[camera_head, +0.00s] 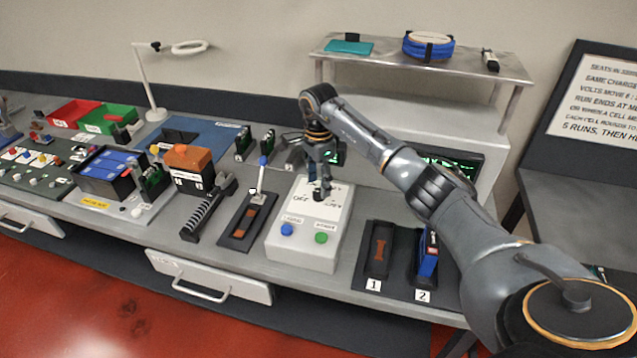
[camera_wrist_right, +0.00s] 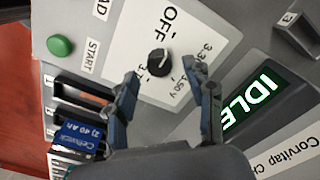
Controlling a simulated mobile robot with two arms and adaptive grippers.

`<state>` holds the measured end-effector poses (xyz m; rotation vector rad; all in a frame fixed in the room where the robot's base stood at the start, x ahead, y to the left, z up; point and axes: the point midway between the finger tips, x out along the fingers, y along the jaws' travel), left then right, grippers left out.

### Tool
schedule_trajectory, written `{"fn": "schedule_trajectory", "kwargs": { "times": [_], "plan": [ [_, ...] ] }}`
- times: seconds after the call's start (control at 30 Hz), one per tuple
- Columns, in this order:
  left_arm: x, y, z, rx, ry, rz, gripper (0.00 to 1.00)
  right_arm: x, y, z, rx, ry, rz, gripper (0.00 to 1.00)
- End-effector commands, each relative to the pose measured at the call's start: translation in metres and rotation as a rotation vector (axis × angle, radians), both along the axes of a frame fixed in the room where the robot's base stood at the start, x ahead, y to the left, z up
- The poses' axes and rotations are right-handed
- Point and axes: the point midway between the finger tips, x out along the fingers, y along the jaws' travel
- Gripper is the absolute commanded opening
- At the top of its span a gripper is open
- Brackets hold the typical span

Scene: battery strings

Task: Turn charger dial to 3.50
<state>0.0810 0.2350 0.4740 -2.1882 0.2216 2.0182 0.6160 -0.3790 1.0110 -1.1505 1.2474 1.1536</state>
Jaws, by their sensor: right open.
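The charger box (camera_head: 300,248) stands on the bench, a light grey box with a white dial plate. Its black dial knob (camera_wrist_right: 158,62) shows in the right wrist view, with marks OFF, 3.30 and 3.50 V around it and a partly hidden label. The pointer's exact setting is hard to read. My right gripper (camera_head: 320,190) is over the dial plate in the head view. Its fingers (camera_wrist_right: 168,92) are open, apart and empty, on either side of the knob's near side in the wrist view. The display (camera_wrist_right: 254,104) reads IDLE. My left gripper is not in view.
A green START button (camera_wrist_right: 60,46) and a blue button (camera_head: 287,229) are on the box front. Slots 1 (camera_head: 373,267) and 2 are to its right; slot 2 holds a blue cell (camera_head: 429,255). A lever fixture (camera_head: 245,232) stands close left.

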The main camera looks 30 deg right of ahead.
Motion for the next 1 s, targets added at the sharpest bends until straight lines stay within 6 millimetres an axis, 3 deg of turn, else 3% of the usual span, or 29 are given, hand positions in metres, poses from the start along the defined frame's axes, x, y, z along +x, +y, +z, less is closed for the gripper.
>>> {"fn": "schedule_trajectory", "kwargs": {
  "times": [0.03,0.17,0.53,0.8,1.0],
  "plan": [
    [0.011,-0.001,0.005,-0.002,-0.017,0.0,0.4,0.0,0.0,-0.006,0.001,0.001,-0.001,0.53],
    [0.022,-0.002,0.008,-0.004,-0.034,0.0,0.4,0.0,0.0,-0.018,0.002,0.0,-0.001,0.53],
    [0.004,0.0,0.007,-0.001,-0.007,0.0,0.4,0.0,0.0,-0.024,0.0,-0.002,0.0,0.53],
    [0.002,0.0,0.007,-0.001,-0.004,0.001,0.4,0.0,0.0,-0.024,0.0,-0.001,-0.001,0.0],
    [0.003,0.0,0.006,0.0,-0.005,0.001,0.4,0.0,0.0,-0.024,0.0,-0.001,-0.008,0.0]
  ]
}}
